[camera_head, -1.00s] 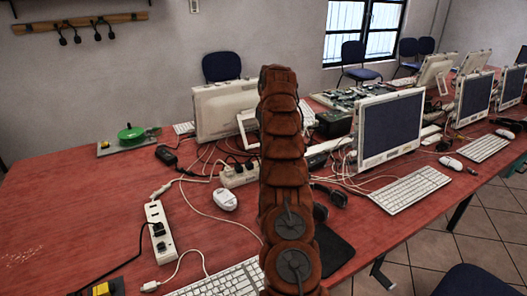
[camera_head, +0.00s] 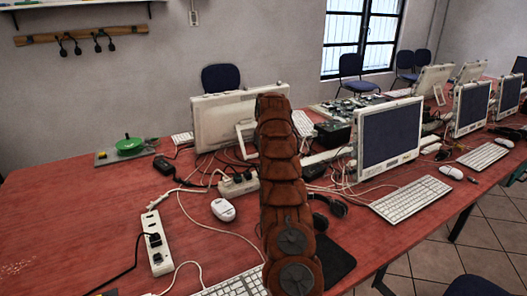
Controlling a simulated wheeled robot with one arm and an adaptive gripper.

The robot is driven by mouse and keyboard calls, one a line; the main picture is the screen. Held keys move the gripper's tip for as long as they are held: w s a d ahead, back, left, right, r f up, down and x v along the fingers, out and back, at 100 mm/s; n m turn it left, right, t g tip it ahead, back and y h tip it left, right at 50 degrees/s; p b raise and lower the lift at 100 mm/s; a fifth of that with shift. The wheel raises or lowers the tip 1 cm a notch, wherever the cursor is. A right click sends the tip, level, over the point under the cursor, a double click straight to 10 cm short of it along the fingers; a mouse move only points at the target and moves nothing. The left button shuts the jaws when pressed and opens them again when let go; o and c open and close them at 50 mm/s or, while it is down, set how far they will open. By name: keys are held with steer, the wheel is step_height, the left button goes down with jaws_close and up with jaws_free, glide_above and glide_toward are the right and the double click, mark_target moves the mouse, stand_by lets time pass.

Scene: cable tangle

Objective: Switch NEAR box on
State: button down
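A white power strip (camera_head: 157,258) lies on the red table at left, the nearer of two. A black plug sits in it, and a dark cable runs off to the lower left. The state of any switch on it is too small to tell. A second white strip (camera_head: 238,187) with black plugs lies farther back, left of my brown segmented arm. The arm rises through the middle of the view and hides part of the table. My gripper cannot be made out.
Loose cables run across the red table (camera_head: 80,215). A white mouse (camera_head: 223,210) and a keyboard (camera_head: 236,284) lie near the strips. A green reel (camera_head: 130,145) sits at the back left. Monitors (camera_head: 390,135) stand behind and right. The table's left part is mostly clear.

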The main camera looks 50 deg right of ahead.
steer(key=x, duration=0.3)
steer(key=shift+d+f, duration=0.15)
steer(key=shift+f, duration=0.2)
steer(key=shift+s+d+f+p, duration=0.1)
steer(key=shift+f+p, duration=0.05)
steer(key=shift+f, duration=0.7)
steer(key=shift+d+f+p, duration=0.1)
steer(key=shift+f+p, duration=0.05)
steer(key=shift+f, duration=0.65)
steer(key=shift+p, duration=0.35)
